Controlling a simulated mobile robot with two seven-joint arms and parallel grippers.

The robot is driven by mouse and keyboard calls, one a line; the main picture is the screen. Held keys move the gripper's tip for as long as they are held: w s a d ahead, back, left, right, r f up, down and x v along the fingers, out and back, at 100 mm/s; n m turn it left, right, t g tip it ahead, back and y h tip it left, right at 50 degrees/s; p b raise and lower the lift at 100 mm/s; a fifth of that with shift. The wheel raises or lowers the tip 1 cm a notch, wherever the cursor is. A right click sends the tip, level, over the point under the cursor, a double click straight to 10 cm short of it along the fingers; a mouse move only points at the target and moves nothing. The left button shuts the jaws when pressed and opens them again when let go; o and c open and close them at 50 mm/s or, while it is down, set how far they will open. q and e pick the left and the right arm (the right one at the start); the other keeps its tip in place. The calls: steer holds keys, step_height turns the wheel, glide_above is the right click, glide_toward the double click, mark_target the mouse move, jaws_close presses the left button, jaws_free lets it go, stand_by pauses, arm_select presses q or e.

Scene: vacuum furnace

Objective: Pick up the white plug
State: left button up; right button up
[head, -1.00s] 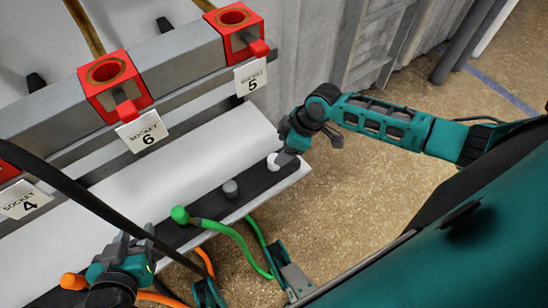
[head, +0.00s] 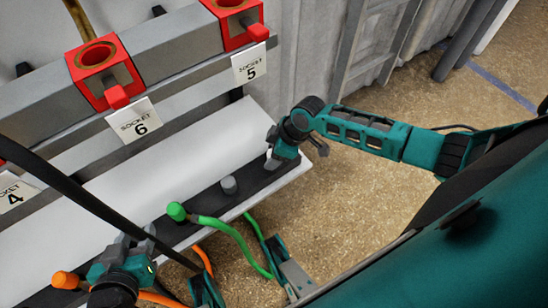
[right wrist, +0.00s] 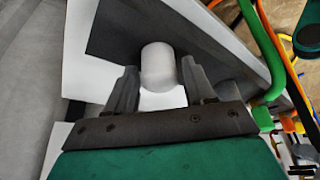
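The white plug (right wrist: 158,66) stands on the dark strip in the right wrist view. My right gripper (right wrist: 160,72) is open, with one finger on each side of the plug and small gaps between. In the head view this gripper (head: 272,160) is at the right end of the strip and hides most of the plug. My left gripper (head: 136,240) is at the lower left, near the strip; a black cable crosses in front, and I cannot tell its opening.
A grey plug (head: 229,185), a green plug (head: 176,211) with a green cable and an orange plug (head: 66,280) are along the dark strip (head: 205,208). Red sockets 6 (head: 105,75) and 5 (head: 238,22) are on the rail behind. Open floor lies to the right.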

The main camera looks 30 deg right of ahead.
steer(key=c, duration=0.9)
